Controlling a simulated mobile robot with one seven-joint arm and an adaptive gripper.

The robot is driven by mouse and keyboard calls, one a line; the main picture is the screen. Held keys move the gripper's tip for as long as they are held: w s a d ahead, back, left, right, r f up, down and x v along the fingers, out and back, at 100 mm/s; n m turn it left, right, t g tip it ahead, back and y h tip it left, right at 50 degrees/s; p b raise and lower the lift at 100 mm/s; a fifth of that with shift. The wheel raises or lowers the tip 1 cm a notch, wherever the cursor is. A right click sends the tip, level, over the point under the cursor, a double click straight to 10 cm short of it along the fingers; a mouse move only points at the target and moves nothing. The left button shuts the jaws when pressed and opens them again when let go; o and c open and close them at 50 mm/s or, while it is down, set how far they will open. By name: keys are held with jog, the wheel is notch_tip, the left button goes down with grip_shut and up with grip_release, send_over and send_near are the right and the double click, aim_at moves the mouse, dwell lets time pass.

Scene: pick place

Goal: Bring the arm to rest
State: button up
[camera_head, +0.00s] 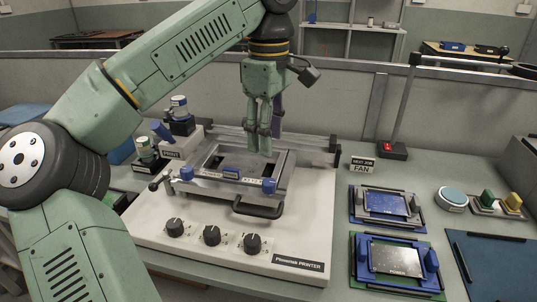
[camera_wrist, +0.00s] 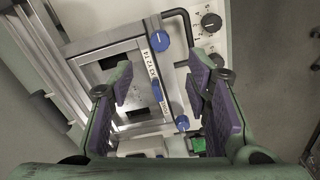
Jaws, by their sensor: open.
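My arm reaches in from the left in the head view, and my gripper (camera_head: 265,145) points down above the metal frame (camera_head: 283,190) of the printer (camera_head: 313,225). In the wrist view my gripper (camera_wrist: 163,95) has its two purple-padded fingers wide apart with nothing held between them. The metal frame (camera_wrist: 112,50) with blue knobs (camera_wrist: 159,40) lies below and between the fingers. From these views I cannot tell the exact gap between fingertips and frame.
Bottles (camera_head: 180,110) stand behind left.

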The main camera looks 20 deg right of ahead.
jog(key=shift+r, duration=0.8)
